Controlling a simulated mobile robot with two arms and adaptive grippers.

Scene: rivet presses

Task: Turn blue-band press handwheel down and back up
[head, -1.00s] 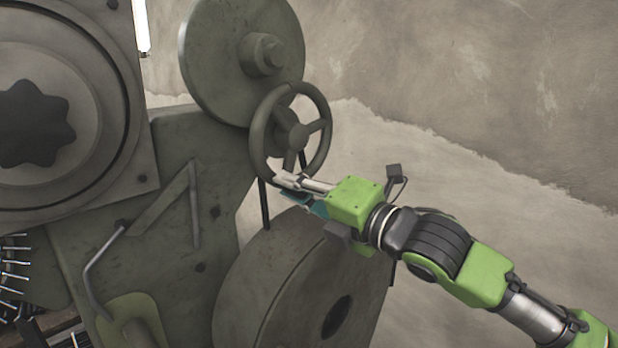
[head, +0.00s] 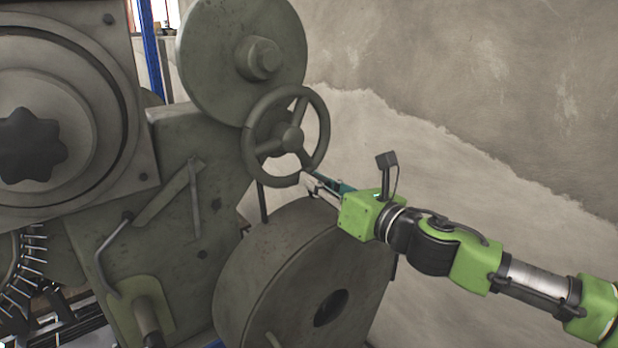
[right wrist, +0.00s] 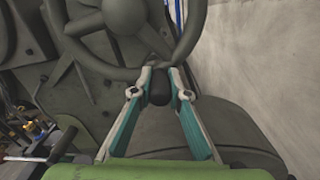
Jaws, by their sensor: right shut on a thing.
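The handwheel (head: 252,117) is a dark grey-green spoked wheel on the press. It also shows at the top of the right wrist view (right wrist: 196,30). No blue band shows on this press in these frames. My right gripper (head: 309,182) is at the lower right of the wheel's rim, coming in from the right. In the right wrist view, my right gripper (right wrist: 159,82) has its two fingers on either side of a dark rounded part at the rim, and it is shut on the handwheel. The exact contact is partly hidden by the fingers. My left gripper is not in view.
A large round disc (head: 215,60) stands above the wheel. A thick drum with a central hole (head: 260,290) sits close below my gripper. The press body (head: 170,150) and a bent lever (head: 98,262) are to the left. A bare wall (head: 480,90) lies behind on the right.

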